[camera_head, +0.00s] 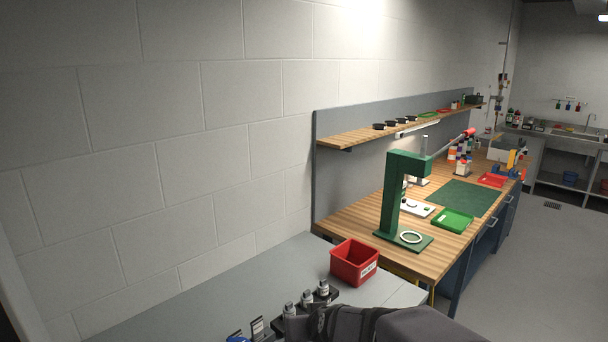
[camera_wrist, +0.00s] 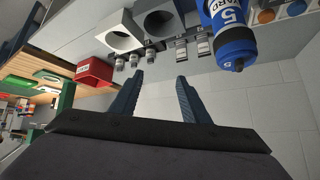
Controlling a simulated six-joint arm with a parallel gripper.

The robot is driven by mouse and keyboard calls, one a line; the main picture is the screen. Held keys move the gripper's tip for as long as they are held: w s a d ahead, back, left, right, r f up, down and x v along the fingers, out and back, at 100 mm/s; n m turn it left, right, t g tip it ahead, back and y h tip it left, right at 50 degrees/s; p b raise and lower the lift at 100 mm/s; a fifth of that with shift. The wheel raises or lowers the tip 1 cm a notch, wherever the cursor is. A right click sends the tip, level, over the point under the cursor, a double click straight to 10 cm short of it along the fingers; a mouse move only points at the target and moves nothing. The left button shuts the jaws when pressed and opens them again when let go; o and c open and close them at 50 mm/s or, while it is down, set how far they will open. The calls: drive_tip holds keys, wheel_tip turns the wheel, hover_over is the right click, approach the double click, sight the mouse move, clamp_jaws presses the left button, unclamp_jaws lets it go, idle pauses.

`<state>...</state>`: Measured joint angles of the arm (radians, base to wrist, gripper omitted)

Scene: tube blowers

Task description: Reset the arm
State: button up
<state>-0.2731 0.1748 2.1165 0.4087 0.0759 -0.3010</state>
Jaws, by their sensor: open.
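My gripper (camera_wrist: 158,82) shows in the wrist view with its two dark blue fingers apart and nothing between them. The fingers point toward a row of small grey-capped items on the grey table. In the head view, part of my dark arm (camera_head: 400,322) shows at the bottom edge, near the same row of small items (camera_head: 306,296); the fingertips are not visible there.
A red bin (camera_head: 354,262) stands on the grey table (camera_head: 240,290), also in the wrist view (camera_wrist: 94,72). A green press (camera_head: 394,195) stands on the wooden bench beyond.

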drive_tip(key=s+d+f+m+g+h+p, duration=0.1)
drive_tip(key=s+d+g, duration=0.3)
drive_tip(key=s, duration=0.9)
drive_tip(key=s+d+f+m+g+h+p, duration=0.1)
drive_tip(key=s+d+f+g, duration=0.3)
drive_tip(key=s+d, duration=0.6)
drive_tip(key=s+p, duration=0.1)
drive_tip(key=s, duration=0.3)
drive_tip(key=shift+s+d+g+h, duration=0.15)
drive_tip(key=shift+d+g+h, duration=0.15)
drive_tip(key=shift+h, duration=0.1)
drive_tip(key=shift+p, duration=0.3)
drive_tip(key=shift+c, duration=0.3)
